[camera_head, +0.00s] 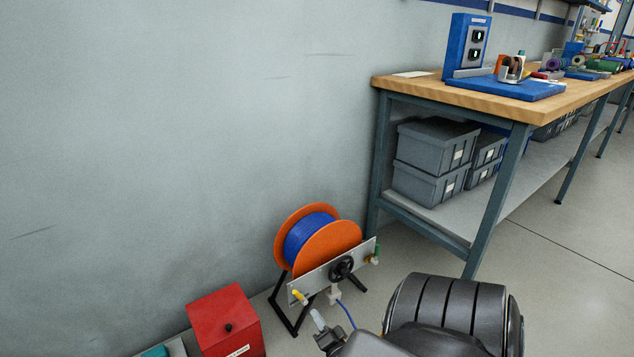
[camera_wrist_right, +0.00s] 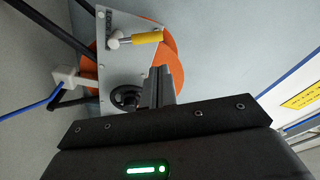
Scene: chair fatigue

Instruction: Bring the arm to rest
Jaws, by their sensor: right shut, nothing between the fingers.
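My right gripper (camera_head: 318,320) shows at the bottom of the head view, in front of the reel stand, with its fingers pointing up and to the left. In the right wrist view the gripper (camera_wrist_right: 162,86) is shut, with nothing held between its fingers. Its fingers overlap the reel's plate in that picture; I cannot tell the exact gap. My left gripper is not in view.
An orange reel (camera_head: 345,236) with blue line stands by the wall, with a plate (camera_wrist_right: 118,70) and yellow handle (camera_wrist_right: 147,38) on its front. A red box (camera_head: 225,318) is left of it. A workbench (camera_head: 425,88) with grey bins (camera_head: 428,184) stands right. Floor at right is clear.

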